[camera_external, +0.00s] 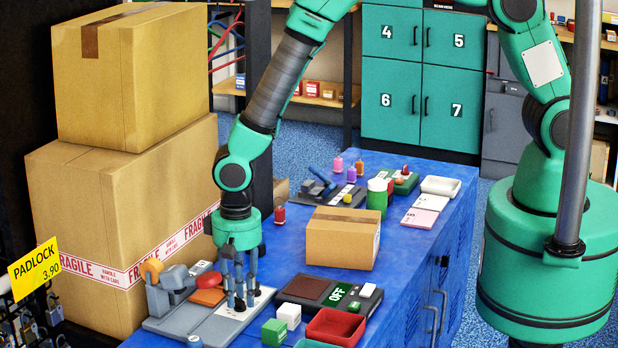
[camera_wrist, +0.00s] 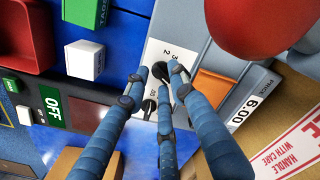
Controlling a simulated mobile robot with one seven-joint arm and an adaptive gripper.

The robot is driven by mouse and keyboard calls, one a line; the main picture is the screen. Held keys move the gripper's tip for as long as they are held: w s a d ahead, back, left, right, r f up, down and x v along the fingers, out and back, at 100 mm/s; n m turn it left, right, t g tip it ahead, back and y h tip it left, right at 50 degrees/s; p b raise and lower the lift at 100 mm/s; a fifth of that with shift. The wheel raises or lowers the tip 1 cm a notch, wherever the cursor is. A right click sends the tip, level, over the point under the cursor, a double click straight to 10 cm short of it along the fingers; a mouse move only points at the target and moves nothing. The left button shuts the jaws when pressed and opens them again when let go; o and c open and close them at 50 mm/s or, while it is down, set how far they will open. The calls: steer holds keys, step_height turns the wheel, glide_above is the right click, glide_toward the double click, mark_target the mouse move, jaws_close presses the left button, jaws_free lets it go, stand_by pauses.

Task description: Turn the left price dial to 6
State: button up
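The price machine (camera_external: 185,318) is a grey unit on the blue counter, with a white dial plate (camera_wrist: 158,50). Two black dials show on the plate in the wrist view: one (camera_wrist: 160,70) near the numbers 3 and 2, the other (camera_wrist: 148,105) beside it by a small label. My gripper (camera_external: 239,303) points straight down over the plate. In the wrist view its three blue fingers (camera_wrist: 160,78) are spread around the first dial, with gaps showing; contact is unclear. The price label (camera_wrist: 250,108) reads 6.00. The dial pointers are partly hidden or too small to read.
A dark device with a green OFF display (camera_external: 337,295) stands right of my gripper. White (camera_external: 289,316) and green (camera_external: 274,332) blocks and a red tray (camera_external: 335,327) are in front. A carton (camera_external: 342,238) sits behind; large stacked boxes (camera_external: 130,200) rise at left.

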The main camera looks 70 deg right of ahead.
stand_by(0.4)
step_height(320, 180, up, 12)
stand_by(0.7)
stand_by(0.5)
steer(key=s+d+r+n+t, duration=0.1)
steer(key=s+d+r, duration=0.3)
steer(key=r, duration=0.6)
steer(key=s+d+r+n+t, duration=0.1)
steer(key=d+r, duration=0.6)
steer(key=r, duration=0.3)
steer(key=s+d+r+n+t, duration=0.1)
steer(key=s+d+r, duration=0.3)
steer(key=r, duration=0.5)
steer(key=s+d+r+n+t, duration=0.1)
steer(key=s+d+r, duration=0.4)
steer(key=s, duration=0.5)
steer(key=s+d+r+n+t, duration=0.1)
steer(key=s+d+r+n, duration=0.1)
steer(key=s+d+r, duration=0.4)
steer(key=s+d, duration=0.1)
steer(key=s, duration=0.3)
steer(key=shift+s+d+r+t, duration=0.15)
steer(key=shift+s+d+t, duration=0.15)
steer(key=shift+s+d, duration=0.1)
